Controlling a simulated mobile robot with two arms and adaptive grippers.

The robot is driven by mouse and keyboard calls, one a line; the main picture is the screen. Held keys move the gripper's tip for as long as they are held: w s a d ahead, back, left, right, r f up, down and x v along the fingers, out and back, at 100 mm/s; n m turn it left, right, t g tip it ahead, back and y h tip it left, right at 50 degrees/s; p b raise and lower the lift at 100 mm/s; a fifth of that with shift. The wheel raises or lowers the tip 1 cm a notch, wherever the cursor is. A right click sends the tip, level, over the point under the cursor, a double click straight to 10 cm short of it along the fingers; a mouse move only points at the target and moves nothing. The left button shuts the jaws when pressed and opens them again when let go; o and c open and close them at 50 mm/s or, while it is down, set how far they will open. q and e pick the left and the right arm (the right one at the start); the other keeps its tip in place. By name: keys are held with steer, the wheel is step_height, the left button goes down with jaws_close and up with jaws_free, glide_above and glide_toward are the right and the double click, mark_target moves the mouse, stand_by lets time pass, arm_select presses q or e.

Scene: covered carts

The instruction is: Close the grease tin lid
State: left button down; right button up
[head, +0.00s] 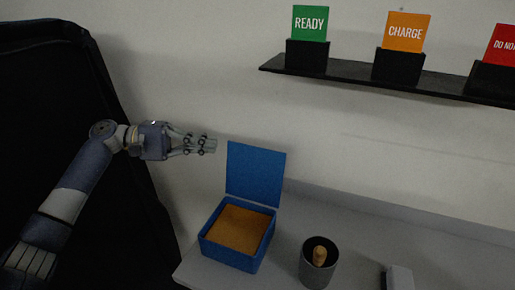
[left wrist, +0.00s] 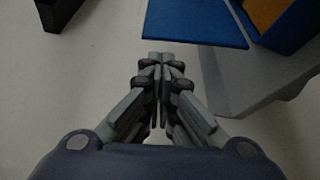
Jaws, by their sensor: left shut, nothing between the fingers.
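The grease tin is a blue square box (head: 231,255) on the counter, with tan-brown contents showing inside. Its blue lid (head: 256,174) stands open, raised upright at the back edge. In the left wrist view the lid (left wrist: 195,22) is at the top, with a corner of the tin (left wrist: 292,35) at the upper right. My left gripper (head: 214,146) is shut and empty, just left of the lid's top edge in the head view. In the left wrist view the closed fingertips (left wrist: 160,58) show just below the lid, seemingly apart from it. My right gripper is not in view.
A dark cup (head: 318,272) with a wooden handle stands right of the tin on the counter (head: 285,262). A small light block (head: 400,278) sits farther right. A wall shelf (head: 345,72) above holds coloured signs in black holders. A black panel (head: 125,190) is at the left.

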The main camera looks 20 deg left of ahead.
mark_target(250, 148)
arm_select(q)
steer(key=p+x, duration=0.2)
steer(key=x, duration=0.7)
steer(key=shift+w+d+f, duration=0.15)
steer(key=shift+w, duration=0.1)
steer(key=shift+w+d+f, duration=0.1)
steer(key=shift+d+f, duration=0.05)
steer(key=shift+d, duration=0.2)
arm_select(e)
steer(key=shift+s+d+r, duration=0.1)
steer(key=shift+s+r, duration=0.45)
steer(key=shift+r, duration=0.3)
arm_select(q)
steer(key=shift+d, duration=0.1)
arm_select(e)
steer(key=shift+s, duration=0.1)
